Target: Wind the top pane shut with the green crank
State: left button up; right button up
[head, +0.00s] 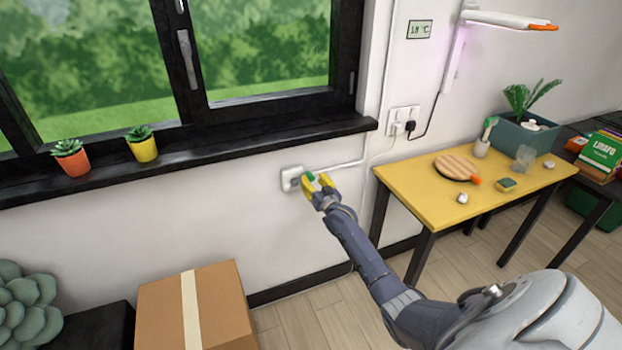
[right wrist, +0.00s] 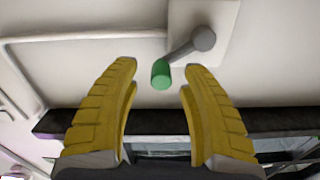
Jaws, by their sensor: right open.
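The green crank knob (head: 310,176) sits on a grey arm on a white wall box (head: 290,179) below the window sill. In the right wrist view the green knob (right wrist: 161,75) lies between and just beyond my right gripper's yellow fingertips, with a gap on both sides. The crank's grey arm (right wrist: 185,50) runs from the knob to a round hub. My right gripper (head: 318,182) is open and empty at the knob. The top pane is not visible in the head view; only lower parts of the black-framed window (head: 265,45) show. My left gripper is out of view.
Two potted succulents (head: 72,158) (head: 142,144) stand on the black sill (head: 230,150). A cardboard box (head: 222,300) stands below. A yellow table (head: 420,196) with a wooden disc, a plant box and small items is to the right. A conduit runs from the wall box to the sockets.

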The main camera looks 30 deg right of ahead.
jog(key=shift+w+d, duration=0.25)
jog(key=shift+w, duration=0.8)
jog(key=shift+c, duration=0.2)
grip_shut()
